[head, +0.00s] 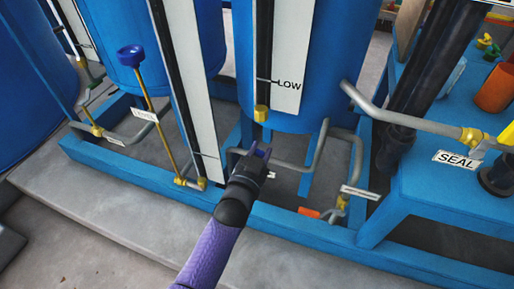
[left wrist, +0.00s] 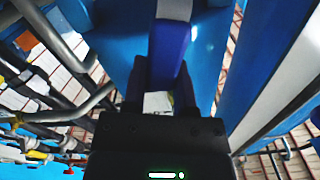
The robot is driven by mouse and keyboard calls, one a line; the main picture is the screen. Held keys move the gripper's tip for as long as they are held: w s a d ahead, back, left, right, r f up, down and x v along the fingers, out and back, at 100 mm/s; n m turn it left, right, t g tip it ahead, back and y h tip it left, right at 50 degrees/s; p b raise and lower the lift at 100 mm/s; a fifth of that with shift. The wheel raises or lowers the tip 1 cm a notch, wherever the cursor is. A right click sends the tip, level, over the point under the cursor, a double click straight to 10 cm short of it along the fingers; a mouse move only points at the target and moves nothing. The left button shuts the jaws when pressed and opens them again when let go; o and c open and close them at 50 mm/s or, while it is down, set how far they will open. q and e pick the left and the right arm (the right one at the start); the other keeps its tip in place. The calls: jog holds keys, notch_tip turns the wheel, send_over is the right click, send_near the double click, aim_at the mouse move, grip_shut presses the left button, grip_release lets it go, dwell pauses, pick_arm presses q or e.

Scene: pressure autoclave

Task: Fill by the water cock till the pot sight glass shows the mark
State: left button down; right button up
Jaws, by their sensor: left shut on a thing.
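My left gripper (head: 260,154) is shut on a dark blue lever-like handle, low in front of a blue vessel. The blue handle (left wrist: 168,50) stands between the fingers in the left wrist view; the cock's body is hidden behind the gripper. A second dark sight tube and white board (head: 184,60) stand to the left. I cannot make out a water level in either. My right gripper is not in view.
A blue frame rail (head: 150,180) runs along the floor edge. Grey pipes (head: 400,122) cross near the gripper. An orange-handled valve (head: 309,212) sits low to the right. A SEAL label (head: 457,160) is on the right bench.

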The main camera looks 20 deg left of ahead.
pick_arm(q)
jog(key=shift+f, duration=0.15)
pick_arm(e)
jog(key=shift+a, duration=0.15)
pick_arm(q)
jog(key=c, duration=0.6)
grip_release()
jog(key=shift+o, duration=1)
jog(key=shift+s, duration=0.1)
jog(key=shift+s+r, duration=0.2)
jog(key=s+p, duration=0.5)
jog(key=s, duration=0.4)
jog(key=shift+s+a+f, duration=0.15)
jog(key=shift+s+a, duration=0.05)
jog(key=shift+s, duration=0.05)
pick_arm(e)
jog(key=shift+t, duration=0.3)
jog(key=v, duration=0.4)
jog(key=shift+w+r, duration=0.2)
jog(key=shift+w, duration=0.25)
